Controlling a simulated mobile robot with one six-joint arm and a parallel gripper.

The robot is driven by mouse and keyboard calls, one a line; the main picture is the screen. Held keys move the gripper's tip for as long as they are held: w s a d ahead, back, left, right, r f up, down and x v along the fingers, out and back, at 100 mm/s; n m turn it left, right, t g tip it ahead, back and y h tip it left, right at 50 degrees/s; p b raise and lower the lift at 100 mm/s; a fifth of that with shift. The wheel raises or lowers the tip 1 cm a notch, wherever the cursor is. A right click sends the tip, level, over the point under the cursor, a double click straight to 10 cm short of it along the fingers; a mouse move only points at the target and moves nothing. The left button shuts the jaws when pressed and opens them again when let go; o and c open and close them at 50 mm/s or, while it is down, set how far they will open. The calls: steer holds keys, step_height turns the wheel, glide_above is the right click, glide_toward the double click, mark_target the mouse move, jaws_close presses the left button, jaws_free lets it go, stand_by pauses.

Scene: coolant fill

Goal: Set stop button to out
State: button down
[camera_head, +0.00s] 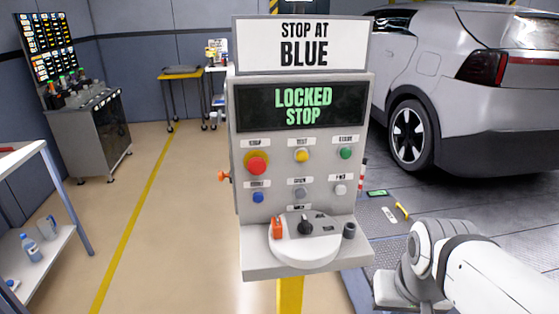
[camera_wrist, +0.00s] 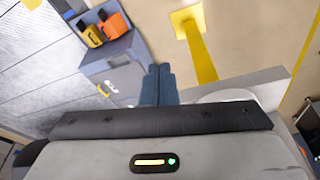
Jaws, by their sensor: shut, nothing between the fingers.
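The stop button (camera_head: 257,165) is a red mushroom head on a yellow ring, at the upper left of the grey control panel (camera_head: 240,215). Whether it is pressed in or out is hard to tell from its shape. The panel's screen (camera_head: 302,107) reads "LOCKED STOP" in green. My gripper (camera_wrist: 158,84) shows in the wrist view with its two dark blue fingers together and empty. It points down past the panel's ledge, apart from the button. In the head view my arm is at the lower right, and the fingers cannot be made out.
A yellow button (camera_head: 302,155), a green one (camera_head: 345,153) and a blue one (camera_head: 258,197) sit near the stop button. The ledge holds a black knob (camera_head: 305,225) and an orange part (camera_head: 277,227). A car (camera_head: 470,90) stands behind right. Floor left of the panel is open.

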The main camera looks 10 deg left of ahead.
mark_target(258, 168)
steer(key=c, duration=2.1)
jaws_free()
steer(key=shift+c, duration=0.2)
